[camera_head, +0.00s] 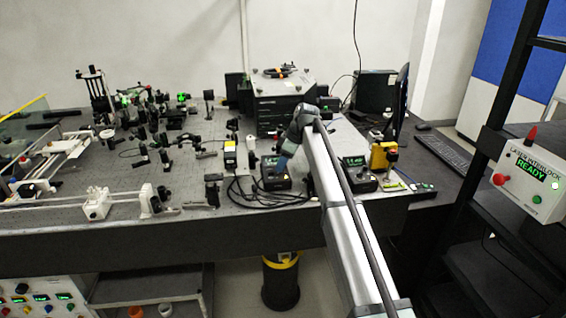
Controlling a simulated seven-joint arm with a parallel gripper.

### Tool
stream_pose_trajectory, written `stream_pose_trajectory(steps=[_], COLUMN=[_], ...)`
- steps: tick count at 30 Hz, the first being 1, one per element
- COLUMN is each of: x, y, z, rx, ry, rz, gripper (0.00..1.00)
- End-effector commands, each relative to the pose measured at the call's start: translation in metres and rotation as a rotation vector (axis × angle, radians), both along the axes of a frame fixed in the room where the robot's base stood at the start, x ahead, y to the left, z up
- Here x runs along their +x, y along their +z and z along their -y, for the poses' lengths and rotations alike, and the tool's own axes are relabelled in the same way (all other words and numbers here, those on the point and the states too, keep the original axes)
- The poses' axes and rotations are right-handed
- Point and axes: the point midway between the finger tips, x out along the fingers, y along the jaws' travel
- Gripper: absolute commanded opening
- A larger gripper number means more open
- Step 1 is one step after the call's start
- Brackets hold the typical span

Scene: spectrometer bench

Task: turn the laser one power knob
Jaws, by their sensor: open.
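A small black control box (275,182) with a lit green display stands near the front edge of the bench. A second black box (360,184) with a green display stands to its right, on the other side of my arm. I cannot read which one is laser one, and the knobs are too small to make out clearly. My gripper (281,166) points down over the left box, close to its top face. It is open and looks empty. I cannot tell whether its fingertips touch a knob.
Cables (240,190) lie left of the left box. A yellow device (378,156) stands behind the right box. A large dark instrument (275,105) stands behind my gripper. Optics posts crowd the left of the bench (250,224). An interlock box (532,180) reads READY at right.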

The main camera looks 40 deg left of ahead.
Motion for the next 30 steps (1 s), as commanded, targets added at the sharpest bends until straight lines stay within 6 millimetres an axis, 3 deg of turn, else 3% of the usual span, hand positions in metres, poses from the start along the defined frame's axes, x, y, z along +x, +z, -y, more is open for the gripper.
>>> stream_pose_trajectory(steps=[4, 18, 30], x=[0.0000, -0.0001, -0.0012], y=[0.0002, 0.0004, 0.0003], z=[0.0000, 0.0000, 0.0008], rx=[0.000, 0.000, 0.000], ry=[0.000, 0.000, -0.039], rz=[0.000, 0.000, 0.000], gripper=[0.45, 0.00, 0.00])
